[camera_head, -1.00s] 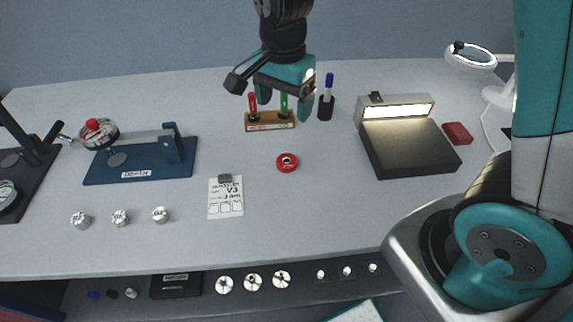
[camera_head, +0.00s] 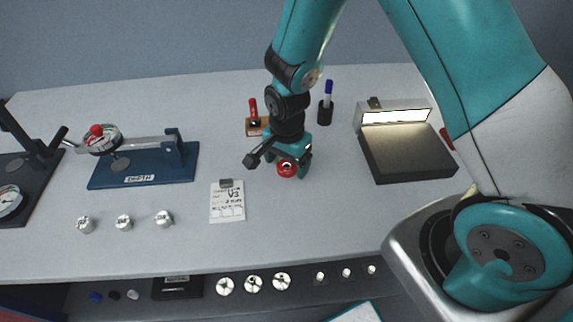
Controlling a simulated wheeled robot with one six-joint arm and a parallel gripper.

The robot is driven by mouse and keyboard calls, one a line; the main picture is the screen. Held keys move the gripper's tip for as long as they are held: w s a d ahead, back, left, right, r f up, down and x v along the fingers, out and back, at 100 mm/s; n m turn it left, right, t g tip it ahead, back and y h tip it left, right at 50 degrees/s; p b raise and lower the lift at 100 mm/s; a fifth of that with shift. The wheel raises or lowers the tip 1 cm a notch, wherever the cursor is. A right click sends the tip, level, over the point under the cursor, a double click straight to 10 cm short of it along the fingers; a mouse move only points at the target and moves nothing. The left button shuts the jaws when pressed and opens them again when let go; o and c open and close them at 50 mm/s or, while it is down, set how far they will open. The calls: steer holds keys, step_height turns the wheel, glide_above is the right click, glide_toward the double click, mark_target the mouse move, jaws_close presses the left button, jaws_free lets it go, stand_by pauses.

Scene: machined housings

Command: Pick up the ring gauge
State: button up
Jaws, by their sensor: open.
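The ring gauge is a small red ring (camera_head: 287,169) with a dark centre, on the grey bench top near the middle of the head view. My gripper (camera_head: 287,172) is down at the ring, with its teal fingers to the left and right of it. The jaws are open, and the ring's upper part is hidden by the gripper body. I cannot tell whether the fingers touch the ring.
A wooden plug gauge stand (camera_head: 254,127) and a pen cup (camera_head: 326,112) stand behind my gripper. A lit inspection box (camera_head: 408,155) is to the right. A tag card (camera_head: 227,203), a blue depth fixture (camera_head: 143,177) and metal parts (camera_head: 124,222) lie left. The bench front is clear.

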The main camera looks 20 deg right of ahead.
steer(key=shift+f, duration=0.3)
steer(key=c, duration=1.1)
steer(key=shift+r, duration=0.15)
